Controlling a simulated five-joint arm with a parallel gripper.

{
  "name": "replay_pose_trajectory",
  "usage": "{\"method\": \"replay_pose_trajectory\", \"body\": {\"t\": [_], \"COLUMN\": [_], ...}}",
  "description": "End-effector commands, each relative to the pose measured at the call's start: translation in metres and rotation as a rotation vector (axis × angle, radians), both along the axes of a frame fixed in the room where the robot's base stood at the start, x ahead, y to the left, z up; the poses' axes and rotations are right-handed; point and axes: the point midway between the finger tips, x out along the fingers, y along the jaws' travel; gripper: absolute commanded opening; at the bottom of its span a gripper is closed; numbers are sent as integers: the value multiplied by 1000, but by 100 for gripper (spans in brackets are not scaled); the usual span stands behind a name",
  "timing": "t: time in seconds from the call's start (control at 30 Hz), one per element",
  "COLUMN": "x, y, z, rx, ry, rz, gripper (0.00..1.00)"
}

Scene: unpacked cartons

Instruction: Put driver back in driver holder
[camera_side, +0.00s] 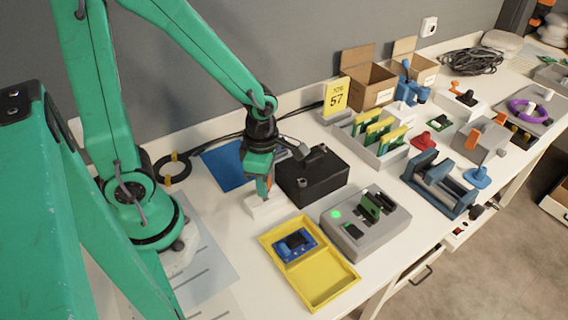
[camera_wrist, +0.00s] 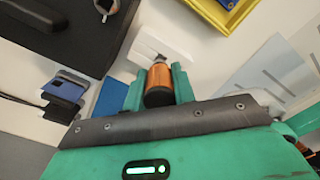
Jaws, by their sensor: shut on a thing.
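My gripper (camera_side: 264,184) points down over the white driver holder (camera_side: 265,206), a small block on the bench left of the yellow tray. In the wrist view my gripper (camera_wrist: 159,82) is shut on the driver (camera_wrist: 159,78), with one teal finger on each side of its orange handle. The handle's black end faces the camera. The holder also shows in the wrist view (camera_wrist: 174,47), just beyond the driver. The driver's shaft is mostly hidden, so I cannot tell whether its tip is in the holder.
A black box (camera_side: 316,178) stands close behind and right of the holder. The yellow tray (camera_side: 324,289) with a blue board (camera_side: 295,244) lies in front. A grey fixture (camera_side: 366,232) with a green light is to the right. A blue mat (camera_side: 222,166) lies behind left.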

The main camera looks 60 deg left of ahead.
Motion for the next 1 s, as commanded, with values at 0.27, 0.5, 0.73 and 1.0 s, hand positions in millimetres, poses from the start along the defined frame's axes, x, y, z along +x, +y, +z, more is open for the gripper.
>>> {"method": "replay_pose_trajectory", "body": {"t": [0.27, 0.5, 0.73, 1.0], "x": [0, 0, 0, 0], "y": [0, 0, 0, 0], "z": [-6, -11, -16, -22], "rx": [0, 1, 0, 0], "ry": [1, 2, 0, 1], "rz": [0, 0, 0, 0], "gripper": [0, 0, 0, 0]}}
